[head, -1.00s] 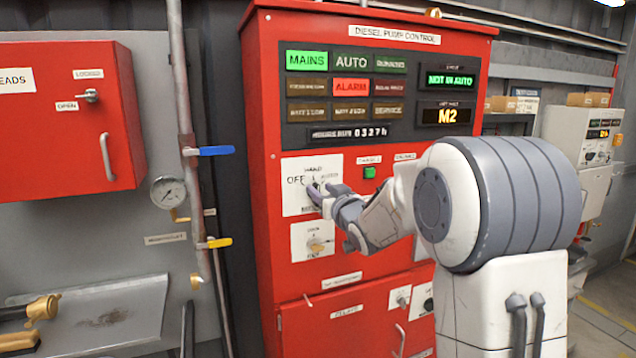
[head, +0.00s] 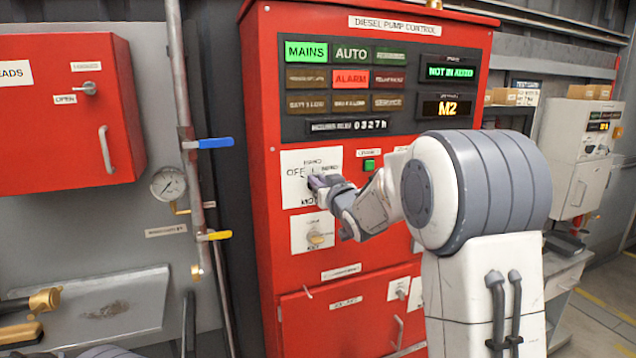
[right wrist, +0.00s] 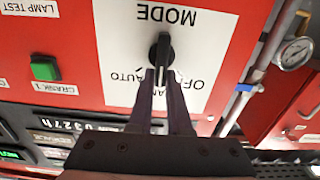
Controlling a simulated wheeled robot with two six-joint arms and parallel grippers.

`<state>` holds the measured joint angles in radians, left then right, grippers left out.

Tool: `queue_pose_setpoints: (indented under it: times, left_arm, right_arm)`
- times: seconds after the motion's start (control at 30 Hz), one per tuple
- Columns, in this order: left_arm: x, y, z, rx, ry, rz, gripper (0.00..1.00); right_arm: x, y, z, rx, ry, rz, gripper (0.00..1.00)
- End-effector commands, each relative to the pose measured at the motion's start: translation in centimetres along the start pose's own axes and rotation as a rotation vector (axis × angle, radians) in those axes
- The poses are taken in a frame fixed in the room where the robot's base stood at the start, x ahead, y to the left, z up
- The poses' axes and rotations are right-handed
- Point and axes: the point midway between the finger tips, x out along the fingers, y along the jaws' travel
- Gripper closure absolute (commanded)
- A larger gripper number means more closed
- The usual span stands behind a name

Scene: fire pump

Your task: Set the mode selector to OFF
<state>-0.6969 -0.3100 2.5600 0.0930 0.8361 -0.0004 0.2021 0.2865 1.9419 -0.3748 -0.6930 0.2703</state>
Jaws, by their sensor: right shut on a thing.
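The mode selector is a black knob (right wrist: 160,52) on a white plate (head: 296,160) on the red diesel pump control cabinet (head: 380,250). The right wrist view shows the plate upside down, with MODE, OFF and AUTO readable and a third label partly hidden by the fingers. The knob's bar points down in that view, toward the partly hidden label, between OFF and AUTO. My right gripper (right wrist: 163,84) is shut on the knob's bar, one finger on each side. In the head view my right gripper (head: 318,184) covers the knob.
A second white plate with a pale knob (head: 316,238) sits just below. A green button (head: 369,165) is to the right. MAINS is lit green, ALARM red, and a display (head: 450,72) reads NOT IN AUTO. Pipes with blue (head: 215,143) and yellow levers stand left.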

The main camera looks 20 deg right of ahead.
Motion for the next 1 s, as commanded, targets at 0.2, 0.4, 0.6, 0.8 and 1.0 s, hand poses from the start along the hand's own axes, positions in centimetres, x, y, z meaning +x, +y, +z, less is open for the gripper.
queue_pose_setpoints:
  times: [0.2, 0.4, 0.6, 0.8, 1.0]
  left_arm:
    - [2.3, -0.2, 0.1, 0.000, 0.000, 0.000, 0.49]
    - [5.0, -0.4, 0.3, 0.000, 0.000, 0.000, 0.49]
    - [7.7, -0.6, 0.4, 0.000, 0.000, 0.000, 0.49]
    - [9.8, -0.7, 0.5, 0.000, 0.000, 0.000, 0.49]
    - [11.2, -0.8, 0.6, 0.000, 0.000, 0.000, 0.49]
  right_arm:
    - [0.0, -0.2, 0.5, -0.099, 0.002, 0.001, 1.00]
    - [0.0, -0.6, 0.7, -0.260, 0.003, 0.001, 1.00]
    - [0.0, -1.0, 0.8, -0.442, 0.003, 0.001, 1.00]
    - [0.0, -1.3, 0.9, -0.606, 0.001, 0.000, 1.00]
    - [0.0, -1.5, 0.9, -0.733, 0.000, 0.001, 1.00]
